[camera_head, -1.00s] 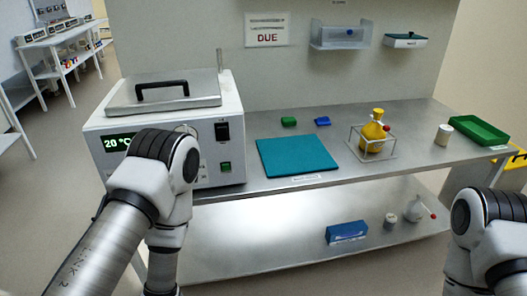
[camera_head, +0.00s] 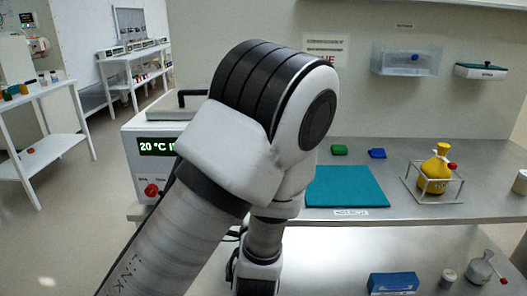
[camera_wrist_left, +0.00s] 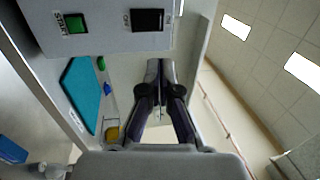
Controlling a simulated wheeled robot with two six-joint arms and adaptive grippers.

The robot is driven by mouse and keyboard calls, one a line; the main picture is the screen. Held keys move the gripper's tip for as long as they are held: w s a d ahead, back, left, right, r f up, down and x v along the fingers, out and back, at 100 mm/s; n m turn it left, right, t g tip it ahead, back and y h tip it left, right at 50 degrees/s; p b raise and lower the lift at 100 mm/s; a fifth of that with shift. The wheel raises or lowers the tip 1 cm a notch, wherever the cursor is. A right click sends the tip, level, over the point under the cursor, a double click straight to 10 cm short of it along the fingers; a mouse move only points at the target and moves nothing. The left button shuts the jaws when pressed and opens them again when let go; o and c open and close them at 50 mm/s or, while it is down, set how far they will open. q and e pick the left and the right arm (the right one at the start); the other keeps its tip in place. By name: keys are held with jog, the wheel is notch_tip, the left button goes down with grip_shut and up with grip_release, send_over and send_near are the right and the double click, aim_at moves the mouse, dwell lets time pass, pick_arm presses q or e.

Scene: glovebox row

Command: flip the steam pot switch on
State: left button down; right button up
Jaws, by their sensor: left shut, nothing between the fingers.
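The steam pot (camera_head: 142,170) is a white box with a lid handle and a green "20 °C" display, at left in the head view. My left arm covers the right part of its front, so its switch is hidden there. In the left wrist view the pot's panel (camera_wrist_left: 100,38) is at the top, with a black switch (camera_wrist_left: 148,19) and a green button (camera_wrist_left: 75,23). My left gripper (camera_wrist_left: 160,66) is shut and empty, its fingertips just below the switch in that picture. I cannot tell whether they touch the panel. My right gripper is out of view.
A teal mat (camera_head: 345,187) lies right of the pot. A yellow flask (camera_head: 434,172) stands in a wire rack farther right. A blue box (camera_head: 393,283) is on the lower shelf. The bench front between mat and rack is clear.

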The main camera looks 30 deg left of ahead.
pick_arm(q)
jog(key=p+x, duration=0.1)
jog(key=x, duration=1.2)
jog(key=shift+a+p, duration=0.3)
jog(key=shift+a, duration=0.1)
jog(key=shift+w, duration=0.1)
jog(key=p, duration=0.1)
jog(key=g+p, duration=0.1)
jog(key=shift+w+a+r+h+p, duration=0.2)
jog(key=shift+w+h+p, duration=0.05)
jog(key=shift+h+p, duration=0.1)
jog(key=shift+d, duration=0.1)
